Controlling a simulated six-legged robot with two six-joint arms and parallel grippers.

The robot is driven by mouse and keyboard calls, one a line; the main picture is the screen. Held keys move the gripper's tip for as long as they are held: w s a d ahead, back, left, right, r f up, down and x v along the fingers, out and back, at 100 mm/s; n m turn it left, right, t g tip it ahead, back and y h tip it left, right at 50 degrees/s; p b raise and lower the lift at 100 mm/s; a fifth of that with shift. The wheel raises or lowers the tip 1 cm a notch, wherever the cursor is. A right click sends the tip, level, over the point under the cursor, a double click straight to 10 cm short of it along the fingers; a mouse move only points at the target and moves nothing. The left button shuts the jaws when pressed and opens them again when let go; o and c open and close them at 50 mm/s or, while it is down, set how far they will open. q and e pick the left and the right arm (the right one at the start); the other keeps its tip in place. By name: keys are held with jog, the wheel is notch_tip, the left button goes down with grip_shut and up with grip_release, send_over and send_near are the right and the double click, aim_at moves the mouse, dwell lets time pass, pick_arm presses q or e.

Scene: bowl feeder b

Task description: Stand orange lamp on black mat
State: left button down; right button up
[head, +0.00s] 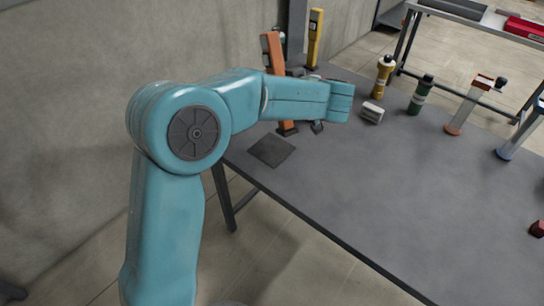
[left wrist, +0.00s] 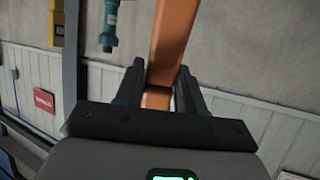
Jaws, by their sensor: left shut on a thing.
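The orange lamp (head: 273,52) is tall and slim and leans slightly in the head view. My left forearm crosses in front of its middle. Its lower end shows below the arm, just behind the black mat (head: 271,151); I cannot tell whether it touches the table. The mat lies flat and bare near the table's left edge. In the left wrist view the orange lamp (left wrist: 174,38) stands between the fingers of my left gripper (left wrist: 161,68), which is shut on it. In the head view those fingers are mostly hidden behind the arm. My right gripper is not in view.
A yellow lamp-like post (head: 315,40) stands behind. To the right are a small white box (head: 372,112), a yellow bottle (head: 382,78), a dark green bottle (head: 419,96), and a white and orange item (head: 465,108). The table's (head: 380,200) front middle is clear.

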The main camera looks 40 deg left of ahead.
aim_at(282, 68)
pick_arm(q)
jog(key=r+n+g+y, duration=0.1)
jog(key=w+a+r+n+y+b, duration=0.1)
jog(key=r+n+g+y, duration=0.1)
jog(key=r+y, duration=0.1)
jog(key=shift+w+a+g+b, duration=0.2)
jog(key=shift+g+b, duration=0.1)
jog(key=shift+b, duration=0.1)
jog(key=r+y, duration=0.1)
jog(key=r, duration=0.1)
jog(key=s+r+n+g+y+b, duration=0.1)
jog(key=shift+r+g, duration=0.3)
jog(key=shift+r, duration=0.05)
jog(key=shift+s+r, duration=0.25)
notch_tip(282, 68, down, 14)
jog(key=shift+w+f, duration=0.1)
jog(key=shift+w, duration=0.05)
notch_tip(282, 68, down, 5)
jog(key=shift+r, duration=0.1)
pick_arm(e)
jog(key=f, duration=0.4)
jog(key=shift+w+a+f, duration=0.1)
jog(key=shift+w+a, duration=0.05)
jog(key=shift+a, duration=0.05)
